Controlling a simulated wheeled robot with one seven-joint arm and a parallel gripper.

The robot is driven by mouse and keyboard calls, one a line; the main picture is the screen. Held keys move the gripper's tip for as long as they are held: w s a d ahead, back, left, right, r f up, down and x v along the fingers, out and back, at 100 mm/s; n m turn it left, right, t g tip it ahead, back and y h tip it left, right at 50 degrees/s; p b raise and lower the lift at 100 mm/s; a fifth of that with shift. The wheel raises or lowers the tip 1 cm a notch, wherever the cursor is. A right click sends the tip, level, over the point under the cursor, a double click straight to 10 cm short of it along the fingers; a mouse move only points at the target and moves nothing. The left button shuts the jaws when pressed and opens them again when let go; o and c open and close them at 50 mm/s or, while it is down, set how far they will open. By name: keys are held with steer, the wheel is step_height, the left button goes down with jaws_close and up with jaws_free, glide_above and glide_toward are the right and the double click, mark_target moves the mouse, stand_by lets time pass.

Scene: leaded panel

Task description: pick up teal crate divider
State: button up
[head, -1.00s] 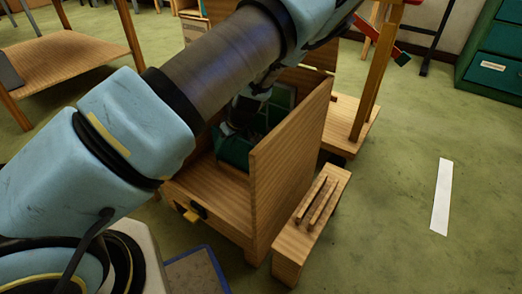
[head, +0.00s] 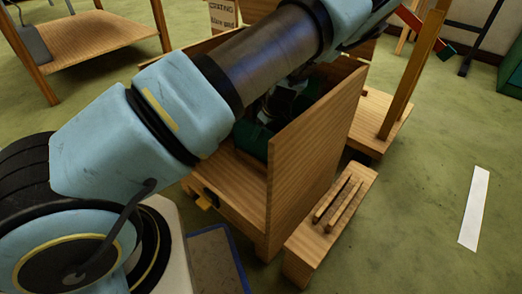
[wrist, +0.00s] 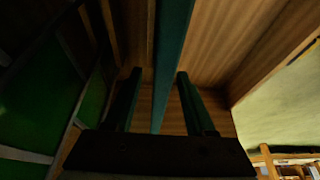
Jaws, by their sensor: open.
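The teal crate divider (wrist: 173,45) shows in the wrist view as a narrow upright teal strip, seen nearly edge-on. It runs down between the two dark fingers of my gripper (wrist: 160,90), with a gap visible on both sides. My gripper is open around it. In the head view a dark teal piece (head: 251,141), likely the divider, shows inside the wooden crate (head: 312,150), under my arm. My arm hides most of the gripper and much of the crate's inside there.
A leaded panel with green panes (wrist: 40,100) stands close on the left in the wrist view. The crate's wooden walls surround the gripper. A slotted wooden block (head: 330,215) stands right of the crate. Green floor with a white strip (head: 474,208) is free at the right.

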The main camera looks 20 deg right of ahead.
mark_target(261, 147)
steer(key=x, duration=0.3)
steer(key=shift+s+b, duration=0.1)
steer(key=shift+b, duration=0.2)
jaws_close()
stand_by(1.1)
